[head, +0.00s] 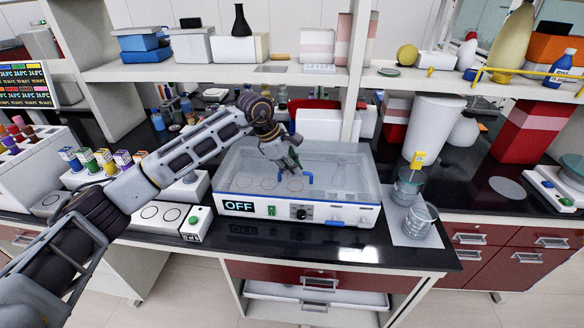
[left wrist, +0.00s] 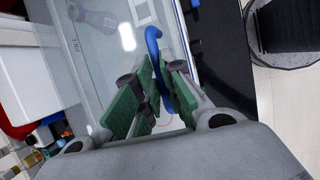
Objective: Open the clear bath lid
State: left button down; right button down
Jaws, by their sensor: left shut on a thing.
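The water bath (head: 270,209) stands on the black bench, a white box with a clear lid (head: 335,165) over its top. The lid looks closed, lying flat. A blue handle (head: 308,178) stands up from the lid near its front. My left gripper (head: 291,168) is at this handle, reaching down from above. In the left wrist view the green finger pads (left wrist: 158,95) are on both sides of the blue handle (left wrist: 153,45), and the gripper is shut on it. The clear lid (left wrist: 112,45) spreads out beneath. My right gripper is not in view.
Glass beakers (head: 418,220) stand on a pale mat right of the bath. A hotplate-like device (head: 165,215) and a rack of coloured-cap bottles (head: 104,162) stand to the left. A loaded shelf (head: 220,72) runs above and behind the bath.

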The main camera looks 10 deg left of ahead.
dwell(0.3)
pick_arm(q)
jog(key=shift+w+r, duration=0.25)
jog(key=shift+r, duration=0.35)
jog(key=shift+w+r, duration=0.25)
jog(key=shift+r, duration=0.3)
jog(key=w+r+p, duration=0.5)
jog(key=w+r, duration=0.5)
jog(key=r, duration=0.1)
jog(key=shift+a, duration=0.15)
